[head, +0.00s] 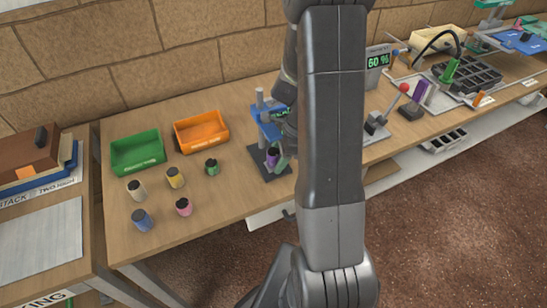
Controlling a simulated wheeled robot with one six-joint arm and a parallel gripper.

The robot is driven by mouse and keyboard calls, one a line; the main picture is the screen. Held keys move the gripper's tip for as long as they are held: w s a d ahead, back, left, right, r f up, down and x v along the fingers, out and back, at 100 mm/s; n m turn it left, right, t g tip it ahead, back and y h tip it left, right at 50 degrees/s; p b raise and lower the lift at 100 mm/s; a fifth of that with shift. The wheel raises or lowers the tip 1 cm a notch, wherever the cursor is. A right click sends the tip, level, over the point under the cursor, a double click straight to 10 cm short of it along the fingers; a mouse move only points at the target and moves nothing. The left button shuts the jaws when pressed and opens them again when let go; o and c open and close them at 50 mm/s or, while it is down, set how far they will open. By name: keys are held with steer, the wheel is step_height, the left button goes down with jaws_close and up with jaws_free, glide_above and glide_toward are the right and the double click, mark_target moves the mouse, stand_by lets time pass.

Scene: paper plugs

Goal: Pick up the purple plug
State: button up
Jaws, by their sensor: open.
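The purple plug (271,154) is a small dark-topped cylinder at the black base of a blue stand, left of my arm. My gripper (283,148) is open and close beside the plug, partly hidden behind my own arm. A small green and grey piece shows right against the plug's right side; I cannot tell if it is a fingertip. I cannot tell whether the jaws touch the plug.
The blue stand (268,128) rises just behind the plug. Several other plugs, including a green one (211,166) and a blue one (142,220), stand to the left. Green (138,157) and orange (203,143) bins stand behind them. A red-knobbed lever (403,88) is at right.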

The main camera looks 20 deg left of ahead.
steer(key=c, duration=1.1)
steer(key=shift+w+r, duration=0.1)
steer(key=shift+r, duration=0.05)
